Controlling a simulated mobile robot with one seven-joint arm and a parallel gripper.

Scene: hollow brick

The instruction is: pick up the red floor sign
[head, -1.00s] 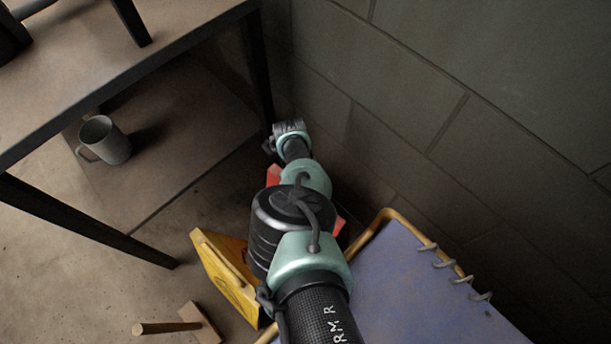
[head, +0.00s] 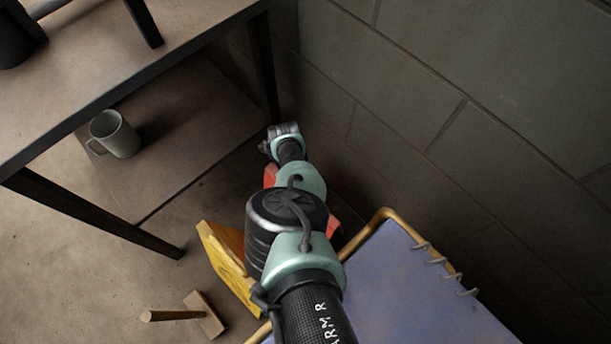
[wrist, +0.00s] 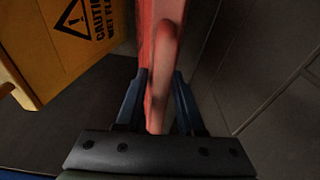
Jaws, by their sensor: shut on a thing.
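The red floor sign (wrist: 158,60) stands between the two fingers of my gripper (wrist: 158,100) in the wrist view, and the fingers are shut on its upper edge. In the head view only small parts of the red sign (head: 333,226) show on either side of my arm, which hides most of it. The fingertips are hidden in the head view. I cannot tell whether the sign is clear of the floor.
A yellow caution sign (head: 228,268) stands just left of the red one, also in the wrist view (wrist: 65,40). A blue-topped, yellow-framed piece (head: 410,290) is at the right. A mallet (head: 200,315) lies on the floor. A table shelf holds a mug (head: 115,134). A block wall (head: 440,90) rises behind.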

